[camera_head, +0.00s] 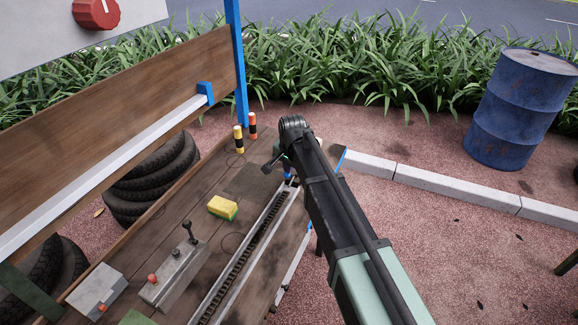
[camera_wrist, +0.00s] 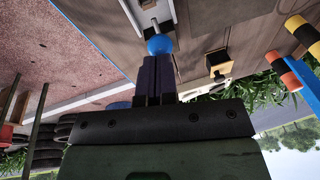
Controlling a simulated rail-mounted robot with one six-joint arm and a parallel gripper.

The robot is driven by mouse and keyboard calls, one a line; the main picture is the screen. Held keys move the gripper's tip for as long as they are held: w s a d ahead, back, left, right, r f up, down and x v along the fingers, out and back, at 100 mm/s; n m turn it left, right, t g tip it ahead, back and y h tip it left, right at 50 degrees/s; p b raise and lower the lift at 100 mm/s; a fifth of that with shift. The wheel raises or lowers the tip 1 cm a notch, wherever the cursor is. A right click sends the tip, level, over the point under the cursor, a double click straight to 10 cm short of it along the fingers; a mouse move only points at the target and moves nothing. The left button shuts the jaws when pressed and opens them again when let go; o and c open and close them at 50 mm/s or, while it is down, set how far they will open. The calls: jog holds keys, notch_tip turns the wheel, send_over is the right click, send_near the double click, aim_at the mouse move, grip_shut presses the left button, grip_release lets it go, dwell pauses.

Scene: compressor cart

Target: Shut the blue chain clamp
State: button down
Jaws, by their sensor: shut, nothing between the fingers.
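In the wrist view my gripper (camera_wrist: 157,68) is shut, its two dark fingers together. A blue ball knob (camera_wrist: 159,45) sits right at the fingertips, on a pale metal rod (camera_wrist: 150,20); it looks like the handle of the blue chain clamp. Whether the fingertips touch it I cannot tell. The clamp's body is mostly hidden. In the head view a small blue part (camera_head: 288,172) shows beside my arm at the far end of the chain track (camera_head: 245,255). My arm hides the fingers and most of the clamp there.
On the wooden bench stand a yellow sponge (camera_head: 222,207), a grey lever box (camera_head: 175,270), a grey box with a red button (camera_head: 96,290), and yellow-black (camera_head: 239,139) and orange-black (camera_head: 253,126) posts. A blue post (camera_head: 237,65) rises behind. A blue barrel (camera_head: 519,108) stands apart at right.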

jog(key=w+p+v, duration=0.1)
jog(key=p+v, duration=1.2)
jog(key=shift+d+r, duration=0.15)
jog(key=shift+d, duration=0.25)
